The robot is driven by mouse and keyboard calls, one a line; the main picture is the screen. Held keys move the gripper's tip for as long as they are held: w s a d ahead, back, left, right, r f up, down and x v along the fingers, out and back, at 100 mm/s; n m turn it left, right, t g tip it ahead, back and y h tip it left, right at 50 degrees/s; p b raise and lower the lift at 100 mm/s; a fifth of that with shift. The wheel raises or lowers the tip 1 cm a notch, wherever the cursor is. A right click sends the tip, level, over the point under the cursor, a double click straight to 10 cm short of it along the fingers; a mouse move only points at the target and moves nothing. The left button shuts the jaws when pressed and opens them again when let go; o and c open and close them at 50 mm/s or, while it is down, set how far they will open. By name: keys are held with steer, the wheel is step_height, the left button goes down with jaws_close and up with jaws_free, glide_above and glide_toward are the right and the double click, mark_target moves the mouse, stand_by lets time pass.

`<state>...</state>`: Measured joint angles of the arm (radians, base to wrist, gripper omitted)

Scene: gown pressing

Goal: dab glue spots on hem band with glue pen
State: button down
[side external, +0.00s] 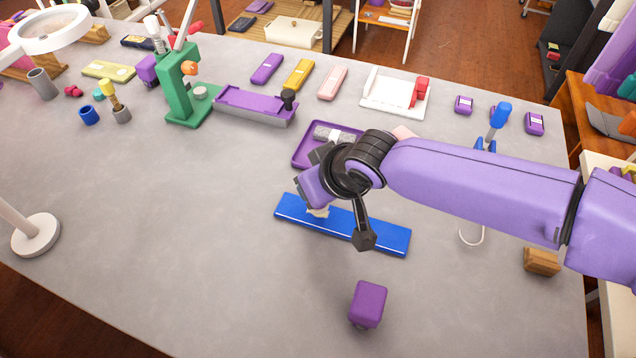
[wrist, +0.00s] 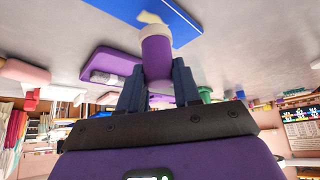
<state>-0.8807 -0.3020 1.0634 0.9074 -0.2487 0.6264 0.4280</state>
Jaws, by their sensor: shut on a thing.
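A long blue strip (side external: 375,236), which I take to be the hem band, lies flat on the grey table; its edge also shows at the top of the wrist view (wrist: 115,8). My gripper (wrist: 158,78) is shut on a purple cylinder with a pale collar, the glue pen (wrist: 156,55). The pen's cream tip (wrist: 149,17) points toward the strip. In the side view my gripper (side external: 322,178) is over the strip's left half, with the tip at or just above it. I cannot tell whether they touch. No glue spots can be made out.
A purple tray (side external: 298,159) holding a grey roll lies just behind the strip. A purple block (side external: 368,303) stands in front of it. A green press (side external: 185,90) and a purple-topped board (side external: 255,106) stand farther back.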

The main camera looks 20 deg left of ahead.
steer(key=shift+a, duration=2)
steer(key=shift+f, duration=0.2)
steer(key=shift+f, duration=0.9)
steer(key=shift+r, duration=1.1)
